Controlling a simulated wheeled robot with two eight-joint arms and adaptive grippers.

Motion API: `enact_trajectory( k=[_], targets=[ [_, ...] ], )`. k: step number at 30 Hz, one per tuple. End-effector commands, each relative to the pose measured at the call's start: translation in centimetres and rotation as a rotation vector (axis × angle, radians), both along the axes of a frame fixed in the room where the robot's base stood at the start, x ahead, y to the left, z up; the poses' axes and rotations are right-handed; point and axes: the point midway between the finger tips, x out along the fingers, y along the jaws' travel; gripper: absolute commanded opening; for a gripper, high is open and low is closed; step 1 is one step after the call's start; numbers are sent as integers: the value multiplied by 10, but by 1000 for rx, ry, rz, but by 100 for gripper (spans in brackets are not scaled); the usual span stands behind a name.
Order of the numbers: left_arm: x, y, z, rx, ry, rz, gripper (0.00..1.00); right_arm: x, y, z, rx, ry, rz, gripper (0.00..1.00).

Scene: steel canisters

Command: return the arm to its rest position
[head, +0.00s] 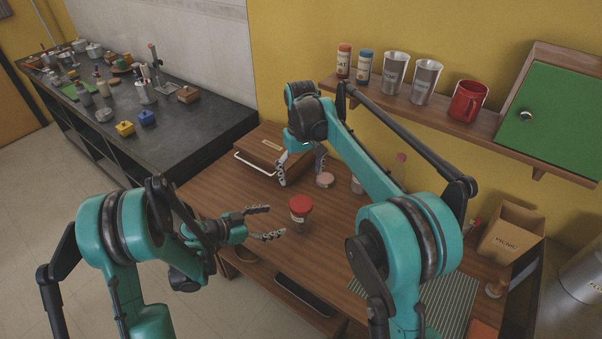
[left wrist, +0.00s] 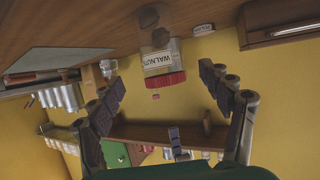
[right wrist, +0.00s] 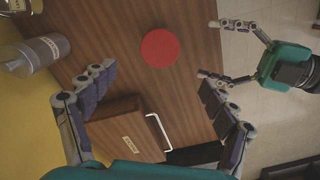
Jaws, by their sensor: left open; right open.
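My left gripper (head: 277,222) is open and empty, low over the table. Its fingertips point at a clear jar with a red lid (head: 300,204), just short of it. In the left wrist view the jar, labelled WALNUTS (left wrist: 158,60), appears upside down beyond the open fingers. My right gripper (head: 301,174) is open and empty, above the table's back part beside a wooden box (head: 268,152). The right wrist view looks down on the red lid (right wrist: 160,48) beyond its spread fingers. Two steel canisters (head: 395,73) (head: 426,80) stand on the wall shelf.
The shelf (head: 448,117) also holds two small jars and a red mug (head: 468,101), with a green-doored cabinet (head: 552,117) at right. A cardboard box (head: 512,233) and striped mat (head: 447,308) are at right.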

Motion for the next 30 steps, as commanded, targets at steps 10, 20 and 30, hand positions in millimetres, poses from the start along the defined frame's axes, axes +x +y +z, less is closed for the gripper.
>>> enact_trajectory(
  k=[10,20,30],
  targets=[
    [-2,3,1,0,0,0,78,0,0,0,0,0,0,86],
    [-4,2,8,11,31,14,78,-6,-7,7,4,-15,-12,86],
    [-48,7,65,143,331,244,78,-80,-75,51,49,-188,-131,86]
  ],
)
